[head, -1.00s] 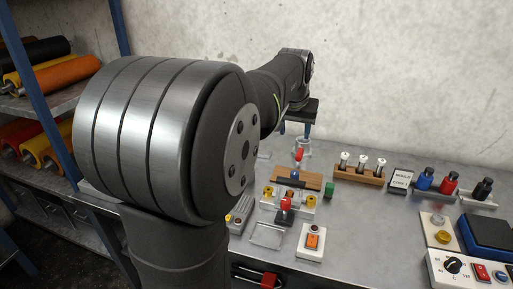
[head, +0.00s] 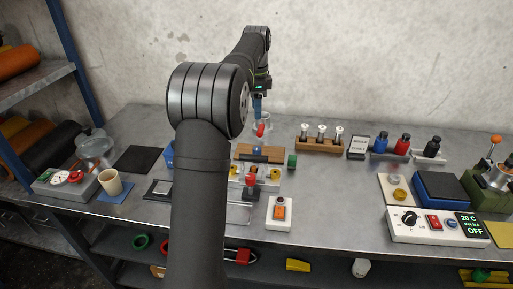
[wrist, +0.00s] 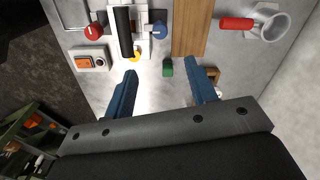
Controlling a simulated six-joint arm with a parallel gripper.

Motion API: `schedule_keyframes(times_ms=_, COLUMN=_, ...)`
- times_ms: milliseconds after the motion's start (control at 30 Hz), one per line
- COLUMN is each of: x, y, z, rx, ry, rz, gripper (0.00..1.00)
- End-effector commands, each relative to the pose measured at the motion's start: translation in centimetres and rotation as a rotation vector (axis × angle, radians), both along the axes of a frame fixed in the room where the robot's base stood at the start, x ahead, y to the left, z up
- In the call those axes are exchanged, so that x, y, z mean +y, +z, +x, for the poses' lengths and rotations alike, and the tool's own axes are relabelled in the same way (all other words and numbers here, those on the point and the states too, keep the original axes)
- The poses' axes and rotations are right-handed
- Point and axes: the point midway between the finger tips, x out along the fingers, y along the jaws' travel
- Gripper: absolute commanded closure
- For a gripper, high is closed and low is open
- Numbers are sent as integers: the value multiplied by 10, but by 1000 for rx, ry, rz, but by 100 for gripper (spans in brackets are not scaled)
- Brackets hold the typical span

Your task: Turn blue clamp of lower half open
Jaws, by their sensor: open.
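The blue clamp knob (wrist: 159,30) shows in the wrist view beside a black roller (wrist: 123,30) on a pale fixture. In the head view it is a small blue ball (head: 257,150) near the fixture (head: 262,184). A red knob (wrist: 93,31) and a yellow knob (wrist: 134,56) are also on or by the fixture. My gripper (wrist: 163,68) is open and empty, its two blue fingers well apart. In the head view my gripper (head: 257,108) hangs above the bench behind the fixture. It is apart from the blue knob.
A green block (wrist: 167,67) lies between the fingertips in the wrist picture. A wooden board (wrist: 190,28) and a red-handled cup (wrist: 268,24) are nearby. An orange-switch box (head: 279,213) stands in front. A wooden rack (head: 320,145) with several vials stands right.

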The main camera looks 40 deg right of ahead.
Motion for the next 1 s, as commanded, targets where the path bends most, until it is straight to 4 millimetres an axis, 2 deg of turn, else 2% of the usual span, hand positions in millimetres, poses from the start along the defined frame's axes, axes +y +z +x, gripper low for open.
schedule_keyframes(times_ms=167, x=1, y=-30, z=-1, rx=3, ry=2, rz=3, gripper=48)
schedule_keyframes(times_ms=500, x=1, y=-105, z=-1, rx=2, ry=4, rz=2, gripper=48)
schedule_keyframes(times_ms=700, x=1, y=-143, z=-1, rx=2, ry=4, rz=2, gripper=48)
schedule_keyframes(times_ms=833, x=1, y=-157, z=-1, rx=0, ry=4, rz=1, gripper=48)
schedule_keyframes(times_ms=1000, x=1, y=-167, z=-1, rx=-1, ry=4, rz=1, gripper=48)
